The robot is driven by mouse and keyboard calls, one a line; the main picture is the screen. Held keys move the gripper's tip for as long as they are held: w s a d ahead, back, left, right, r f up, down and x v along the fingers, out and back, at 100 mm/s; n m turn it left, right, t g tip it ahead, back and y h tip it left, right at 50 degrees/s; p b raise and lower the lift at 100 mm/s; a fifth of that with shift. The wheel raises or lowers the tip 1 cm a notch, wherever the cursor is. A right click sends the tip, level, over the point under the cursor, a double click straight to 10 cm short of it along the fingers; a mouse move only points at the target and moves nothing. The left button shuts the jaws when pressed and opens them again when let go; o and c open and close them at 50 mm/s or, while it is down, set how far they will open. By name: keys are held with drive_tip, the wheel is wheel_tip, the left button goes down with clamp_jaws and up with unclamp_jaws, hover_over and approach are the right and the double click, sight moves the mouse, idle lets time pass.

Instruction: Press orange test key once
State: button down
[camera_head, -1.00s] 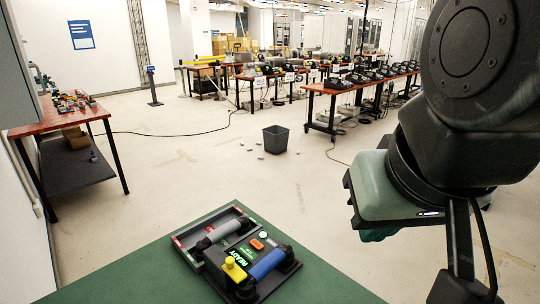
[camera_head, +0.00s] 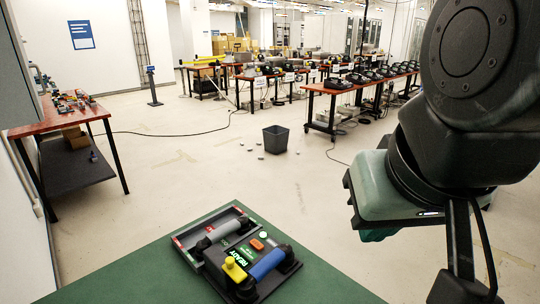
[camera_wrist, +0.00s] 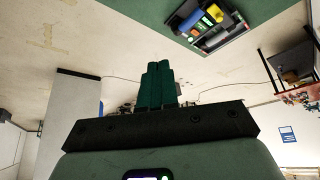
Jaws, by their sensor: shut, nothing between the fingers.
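The orange test key (camera_head: 257,244) is a small orange oval on the top face of a dark phone unit (camera_head: 283,279). The unit lies on a green table (camera_head: 130,272) at the bottom middle of the head view. It carries a blue handset (camera_head: 267,263), a grey handset (camera_head: 222,232), a yellow knob-like part (camera_head: 234,270) and a green READY label (camera_head: 241,255). The orange key also shows in the wrist view (camera_wrist: 208,19). My gripper (camera_wrist: 158,66) has green fingers held together and empty. It is well apart from the unit, high on the right; the head view mostly hides its fingers.
A black bin (camera_head: 276,139) stands on the floor beyond. Long tables with several phones (camera_head: 375,76) are far back; a red-topped bench (camera_head: 58,118) stands at left.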

idle(0.3)
drive_tip(key=w+f+n+g+h, duration=0.1)
drive_tip(key=w+n+g+h, duration=0.2)
drive_tip(key=w, duration=0.9)
drive_tip(key=n+t+h, duration=0.3)
drive_tip(key=n+t, duration=0.2)
drive_tip(key=n, duration=1.1)
hover_over(255, 246)
wheel_tip(255, 246, down, 29)
drive_tip(key=shift+r, duration=0.1)
drive_tip(key=shift+f, duration=4.4)
